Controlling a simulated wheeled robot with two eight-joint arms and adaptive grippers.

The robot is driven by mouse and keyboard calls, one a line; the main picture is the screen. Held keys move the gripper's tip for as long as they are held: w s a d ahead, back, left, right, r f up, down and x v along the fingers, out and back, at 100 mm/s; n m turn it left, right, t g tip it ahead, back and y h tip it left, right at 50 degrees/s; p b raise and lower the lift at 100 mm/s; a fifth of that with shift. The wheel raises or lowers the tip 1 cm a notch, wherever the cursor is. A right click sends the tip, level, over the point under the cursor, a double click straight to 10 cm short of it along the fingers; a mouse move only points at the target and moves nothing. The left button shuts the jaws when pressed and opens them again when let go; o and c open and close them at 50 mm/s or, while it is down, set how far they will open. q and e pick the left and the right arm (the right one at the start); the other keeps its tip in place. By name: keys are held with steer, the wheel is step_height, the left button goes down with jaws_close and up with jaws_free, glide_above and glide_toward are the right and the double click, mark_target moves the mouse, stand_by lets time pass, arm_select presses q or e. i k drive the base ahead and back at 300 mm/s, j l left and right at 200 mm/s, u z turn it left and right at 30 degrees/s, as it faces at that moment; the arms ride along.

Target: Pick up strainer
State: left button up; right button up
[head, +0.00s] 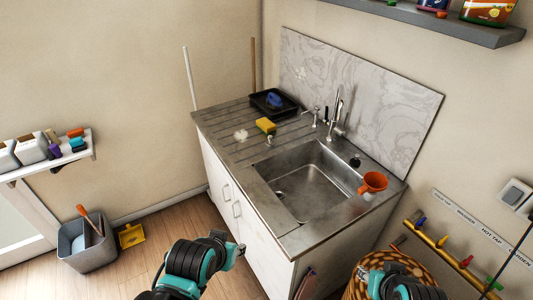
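No object is clearly recognisable as a strainer at this size. A small dark round item (355,160) sits at the back right rim of the metal sink (310,180); I cannot tell whether it is the strainer. A small round drain fitting (279,194) shows in the basin floor. My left gripper (241,250) is at the bottom centre, in front of the white cabinet and apart from the sink; its fingers are too small to read. My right gripper (363,274) is at the bottom right, beside a woven basket, its fingers unclear.
An orange funnel (373,182) stands at the sink's right edge. A tap (338,115) rises behind the basin. A woven basket (405,262) and a grey bucket (85,243) stand lower down.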

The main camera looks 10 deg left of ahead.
mark_target(269, 142)
steer(key=k+z, duration=0.1)
steer(key=z, duration=0.3)
steer(key=k+z, duration=0.1)
steer(key=z, duration=0.35)
steer(key=k+l+z, duration=0.1)
steer(key=z, duration=0.3)
steer(key=i+j+z, duration=0.15)
steer(key=j, duration=1.15)
steer(key=j+z, duration=0.15)
steer(key=j, duration=1.2)
steer(key=i+j, duration=0.1)
steer(key=j, duration=1.85)
steer(key=i, duration=0.1)
